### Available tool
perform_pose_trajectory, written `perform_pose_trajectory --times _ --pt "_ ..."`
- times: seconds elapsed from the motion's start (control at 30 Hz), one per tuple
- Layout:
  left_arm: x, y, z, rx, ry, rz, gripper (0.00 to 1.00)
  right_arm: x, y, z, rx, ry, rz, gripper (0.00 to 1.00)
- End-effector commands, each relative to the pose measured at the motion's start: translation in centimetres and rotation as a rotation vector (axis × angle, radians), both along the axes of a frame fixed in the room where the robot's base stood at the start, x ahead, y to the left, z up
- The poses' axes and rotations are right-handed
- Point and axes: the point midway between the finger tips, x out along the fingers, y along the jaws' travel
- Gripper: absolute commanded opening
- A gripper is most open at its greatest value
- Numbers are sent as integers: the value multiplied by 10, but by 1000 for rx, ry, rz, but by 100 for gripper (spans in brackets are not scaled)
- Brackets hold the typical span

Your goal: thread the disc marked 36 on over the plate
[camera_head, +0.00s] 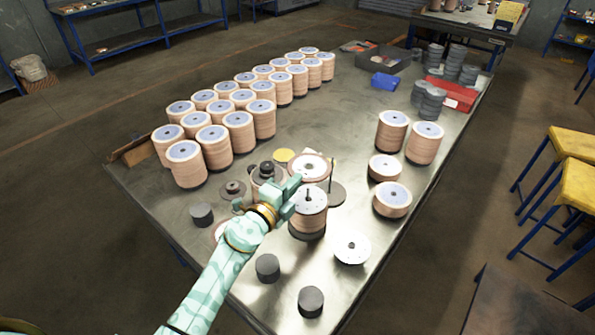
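My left gripper (297,190) reaches in from the lower left, at the near-left edge of a stack of tan flap discs (309,221) with a pale top and a dark post. A wider flap disc (319,177) with a pale centre and reddish rim is just beyond the fingers. I cannot tell whether the fingers touch either one, or how far they are apart. No number 36 is legible on any disc. My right gripper is not in view.
Rows of disc stacks (211,147) fill the table's left side. Shorter stacks (392,199) stand at right. Dark cylinders (310,301) stand near the front edge. A thin black rod (331,174) rises behind the stack. The table's middle back (335,125) is clear.

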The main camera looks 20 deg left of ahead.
Motion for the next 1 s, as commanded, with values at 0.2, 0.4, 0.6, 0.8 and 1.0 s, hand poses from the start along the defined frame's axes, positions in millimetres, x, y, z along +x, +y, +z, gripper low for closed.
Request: perform_pose_trajectory --times 0.2,0.4,0.6,0.8,1.0 --pt "3 -2 -8 1 -14 34 0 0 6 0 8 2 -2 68" --pt "3 -2 -22 2 -14 35 0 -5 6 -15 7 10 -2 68" --pt "3 -1 -45 2 -13 35 0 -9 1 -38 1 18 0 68" --pt "3 -1 -62 1 -13 35 0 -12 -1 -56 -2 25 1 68" --pt "3 -1 -62 2 -14 34 0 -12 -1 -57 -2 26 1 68"
